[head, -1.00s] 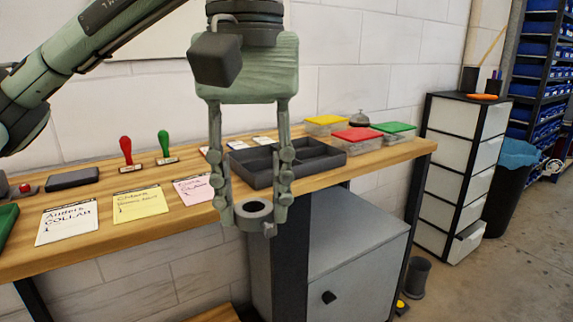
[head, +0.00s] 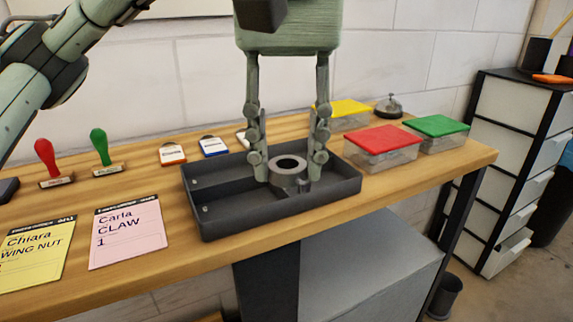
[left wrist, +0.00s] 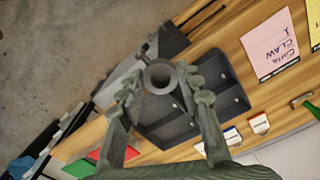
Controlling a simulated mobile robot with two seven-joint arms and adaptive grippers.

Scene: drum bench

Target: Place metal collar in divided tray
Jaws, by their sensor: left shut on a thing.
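The metal collar (head: 289,171) is a grey ring with a dark hole. My left gripper (head: 288,178) is shut on it, one finger on each side, pointing down. In the head view the collar appears over the right part of the dark divided tray (head: 221,220); I cannot tell whether it touches the tray. In the left wrist view the collar (left wrist: 160,75) sits between the fingertips, with the tray (left wrist: 228,72) behind it. Collar and fingers hide part of the tray's inside. My right gripper is not in view.
Lidded boxes, red (head: 382,141), green (head: 437,128) and yellow (head: 343,112), stand right of the tray. A bell (head: 388,106) is behind them. Pink (head: 127,231) and yellow (head: 34,251) cards lie left. Red (head: 47,160) and green (head: 101,149) stamps stand behind the cards.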

